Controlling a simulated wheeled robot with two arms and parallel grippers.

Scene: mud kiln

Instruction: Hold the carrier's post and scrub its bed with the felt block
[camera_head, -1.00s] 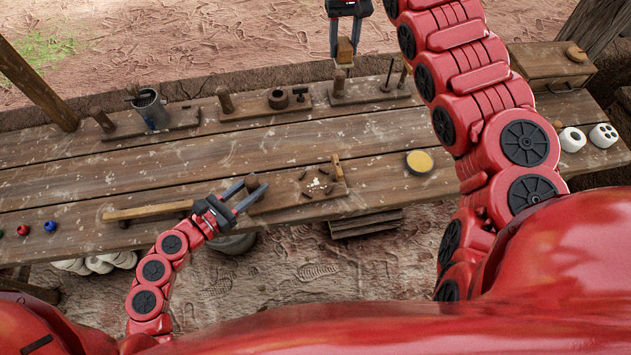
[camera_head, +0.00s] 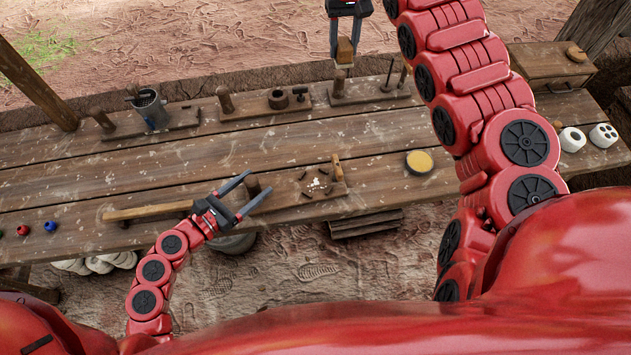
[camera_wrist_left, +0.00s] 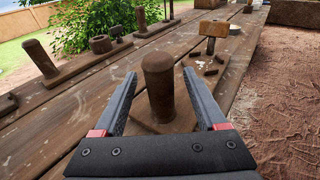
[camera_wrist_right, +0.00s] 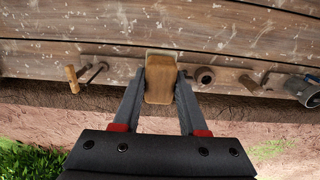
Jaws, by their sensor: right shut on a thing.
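The carrier is a wooden board (camera_head: 285,198) near the table's front edge, with a dark round post (camera_head: 251,186) at its left end. Its bed (camera_head: 318,183) has several dark pegs and white residue. My left gripper (camera_head: 260,180) is open, with its fingers on either side of the post. In the left wrist view the post (camera_wrist_left: 158,85) stands upright between the fingers, with gaps visible at both sides. My right gripper (camera_wrist_right: 160,75) is shut on the wooden-backed felt block (camera_wrist_right: 161,82), beyond the table's far edge in the head view.
A wooden piece (camera_head: 337,168) stands at the carrier's right end. A long wooden handle (camera_head: 150,211) lies to the left. Fixtures and a metal can (camera_head: 150,108) line the back. The middle planks are clear.

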